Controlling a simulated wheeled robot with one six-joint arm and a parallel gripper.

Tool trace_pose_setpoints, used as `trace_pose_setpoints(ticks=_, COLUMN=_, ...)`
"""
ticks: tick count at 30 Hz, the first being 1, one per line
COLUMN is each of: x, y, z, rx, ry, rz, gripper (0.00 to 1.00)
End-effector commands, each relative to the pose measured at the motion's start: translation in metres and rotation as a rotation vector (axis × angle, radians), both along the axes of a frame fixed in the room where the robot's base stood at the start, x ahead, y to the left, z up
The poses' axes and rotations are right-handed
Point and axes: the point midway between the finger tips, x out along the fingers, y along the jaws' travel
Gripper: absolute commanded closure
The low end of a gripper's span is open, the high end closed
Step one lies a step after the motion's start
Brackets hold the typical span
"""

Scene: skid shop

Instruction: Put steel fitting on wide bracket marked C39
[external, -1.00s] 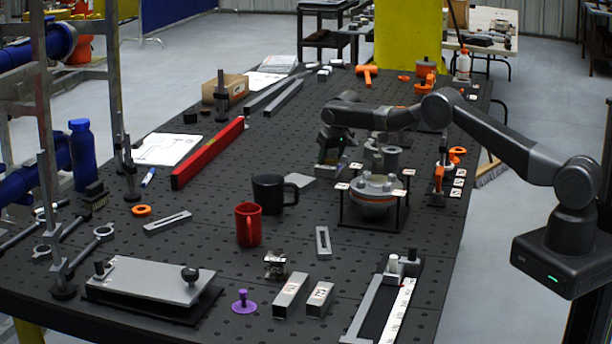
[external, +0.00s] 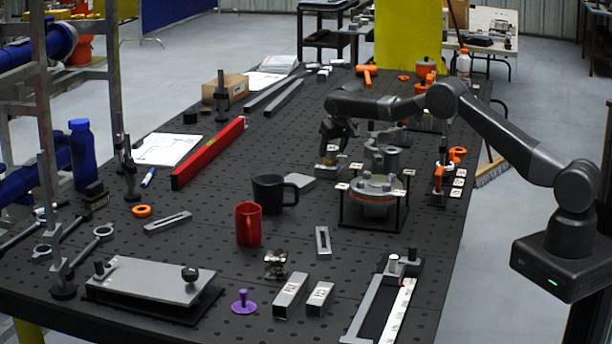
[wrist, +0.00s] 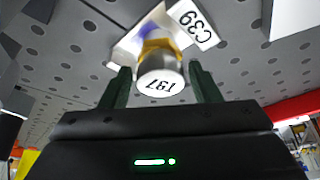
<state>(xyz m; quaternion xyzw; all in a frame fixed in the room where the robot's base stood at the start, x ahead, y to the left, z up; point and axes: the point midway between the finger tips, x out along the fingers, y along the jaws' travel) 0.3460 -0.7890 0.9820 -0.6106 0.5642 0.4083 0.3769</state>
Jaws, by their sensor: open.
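The steel fitting (wrist: 160,73) shows in the wrist view as a short silver cylinder with a label on its end that seems to read L97, and a yellow band behind it. It appears to stand on the pale wide bracket (wrist: 126,46), whose tag reads C39 (wrist: 195,24). My gripper (wrist: 157,80) is open, with one dark finger on each side of the fitting and gaps between. In the external view my gripper (external: 337,130) is above the bracket (external: 327,171); the fitting there is small and hard to make out.
A framed flange fixture (external: 374,205) stands just right of and nearer than the bracket. A black mug (external: 268,195), a red mug (external: 248,225) and a grey block (external: 300,183) are nearby. A long red bar (external: 208,153) lies to the left.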

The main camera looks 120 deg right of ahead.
Motion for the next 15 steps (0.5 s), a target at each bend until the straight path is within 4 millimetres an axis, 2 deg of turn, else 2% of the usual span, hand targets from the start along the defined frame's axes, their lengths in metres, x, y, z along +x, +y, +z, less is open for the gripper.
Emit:
trace_pose_setpoints(ticks=6, x=-0.001, y=0.015, z=0.038, rx=-0.003, ry=-0.001, rz=0.000, gripper=0.43)
trace_pose_setpoints(ticks=15, x=-0.002, y=0.030, z=0.073, rx=-0.001, ry=0.000, rz=0.000, gripper=0.43)
